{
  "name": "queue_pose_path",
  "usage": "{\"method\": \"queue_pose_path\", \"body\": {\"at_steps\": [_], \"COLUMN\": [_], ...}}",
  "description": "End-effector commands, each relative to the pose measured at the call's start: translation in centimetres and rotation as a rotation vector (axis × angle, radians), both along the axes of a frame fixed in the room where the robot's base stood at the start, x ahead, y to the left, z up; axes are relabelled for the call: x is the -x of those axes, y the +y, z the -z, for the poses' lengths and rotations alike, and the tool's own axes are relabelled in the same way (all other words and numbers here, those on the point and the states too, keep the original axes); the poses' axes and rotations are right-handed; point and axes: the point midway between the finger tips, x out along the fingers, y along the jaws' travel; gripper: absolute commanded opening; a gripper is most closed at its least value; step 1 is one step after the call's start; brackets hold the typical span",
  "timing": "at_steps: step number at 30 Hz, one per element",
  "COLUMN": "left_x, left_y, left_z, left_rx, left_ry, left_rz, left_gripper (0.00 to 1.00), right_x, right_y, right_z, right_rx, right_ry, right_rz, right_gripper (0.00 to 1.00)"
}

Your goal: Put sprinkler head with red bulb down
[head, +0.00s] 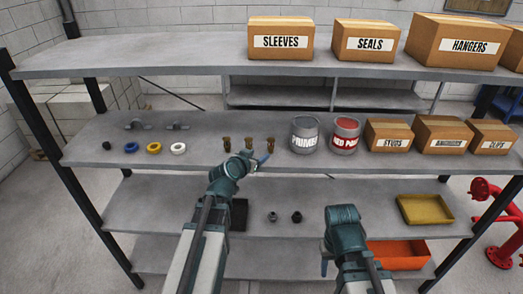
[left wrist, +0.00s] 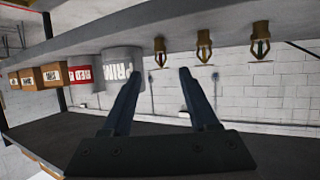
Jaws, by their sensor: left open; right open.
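Three small brass sprinkler heads stand in a row on the middle shelf, left (head: 227,144), centre (head: 249,143) and right (head: 271,144). Their bulb colours are too small to tell. My left gripper (head: 262,160) is open in front of the right one, at the shelf's front edge. In the left wrist view, which is upside down, the right sprinkler head (left wrist: 160,52) shows in the gap between my open fingers (left wrist: 161,66), with no finger seen touching it. The other two (left wrist: 204,43) (left wrist: 260,40) stand outside the fingers. My right gripper (head: 325,264) is low, in front of the lower shelves.
A grey primer can (head: 304,135) and a red paint can (head: 345,135) stand just right of the sprinkler heads, then small boxes. Black, yellow and white rings (head: 154,148) lie to the left. A yellow tray (head: 425,209) and two dark fittings (head: 284,217) are one shelf down.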

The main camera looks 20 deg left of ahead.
Motion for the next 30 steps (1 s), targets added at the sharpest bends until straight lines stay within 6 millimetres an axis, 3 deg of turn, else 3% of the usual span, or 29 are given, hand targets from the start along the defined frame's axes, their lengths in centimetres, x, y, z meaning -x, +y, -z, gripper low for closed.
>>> {"method": "queue_pose_path", "body": {"at_steps": [11, 14, 16, 19, 22, 24, 27, 30], "left_x": [0.5, 1.2, 2.5, 6.7, 12.3, 16.1, 20.6, 23.6], "left_y": [-0.2, -3.0, -6.7, -13.1, -17.4, -18.9, -19.5, -19.4], "left_z": [-0.1, 1.1, 3.0, 6.9, 10.4, 12.0, 13.1, 13.4], "left_rx": [0.000, 0.005, 0.009, -0.008, -0.067, -0.126, -0.214, -0.287], "left_ry": [0.006, 0.067, 0.169, 0.401, 0.661, 0.821, 1.000, 1.112], "left_rz": [0.006, 0.062, 0.137, 0.254, 0.307, 0.301, 0.252, 0.190], "left_gripper": [0.60, 0.60, 0.60, 0.60, 0.60, 0.60, 0.60, 0.60], "right_x": [0.0, 0.0, 0.0, 0.0, 0.0, 0.0, 0.0, 0.0], "right_y": [0.0, 0.0, 0.0, 0.0, 0.0, 0.0, 0.0, 0.0], "right_z": [-0.2, -0.2, -0.2, -0.2, -0.2, -0.2, -0.2, -0.2], "right_rx": [0.000, 0.000, 0.000, 0.000, 0.000, 0.000, 0.000, 0.000], "right_ry": [0.000, 0.000, 0.000, 0.000, 0.000, 0.000, 0.000, 0.000], "right_rz": [0.001, 0.001, 0.001, 0.001, 0.001, 0.001, 0.001, 0.001], "right_gripper": [0.50, 0.50, 0.50, 0.50, 0.50, 0.50, 0.50, 0.50]}}
